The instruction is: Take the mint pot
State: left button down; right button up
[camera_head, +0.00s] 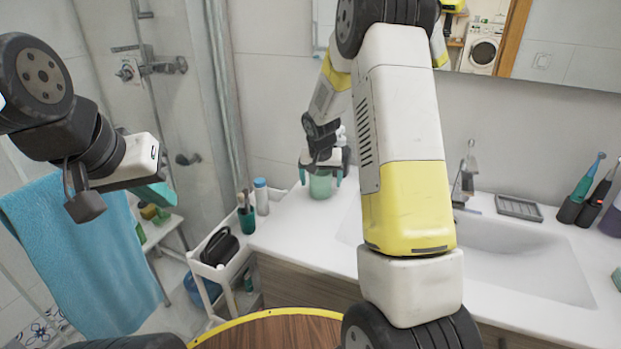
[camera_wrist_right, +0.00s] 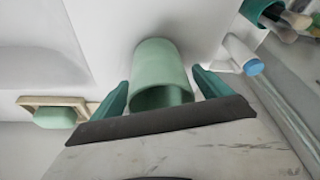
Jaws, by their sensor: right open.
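The mint pot (camera_head: 320,185) stands on the white washbasin counter, left of the basin. My right gripper (camera_head: 322,177) is over it from above, and the gripper's body hides the pot's top in the head view. In the right wrist view, the mint pot (camera_wrist_right: 160,70) is between the two teal fingers of my right gripper (camera_wrist_right: 162,88), with its open mouth toward the camera. The fingers are spread, with small gaps visible beside the pot.
A white bottle with blue cap (camera_head: 261,196) and a green brush cup (camera_head: 246,220) stand on the white cart (camera_head: 207,268) left of the counter. A mint soap (camera_wrist_right: 55,117) on a wooden dish is near the pot. The faucet (camera_head: 465,180) is at the right.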

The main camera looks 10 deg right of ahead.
jog(key=c, duration=1.6)
jog(key=shift+c, duration=0.4)
jog(key=shift+r, duration=0.2)
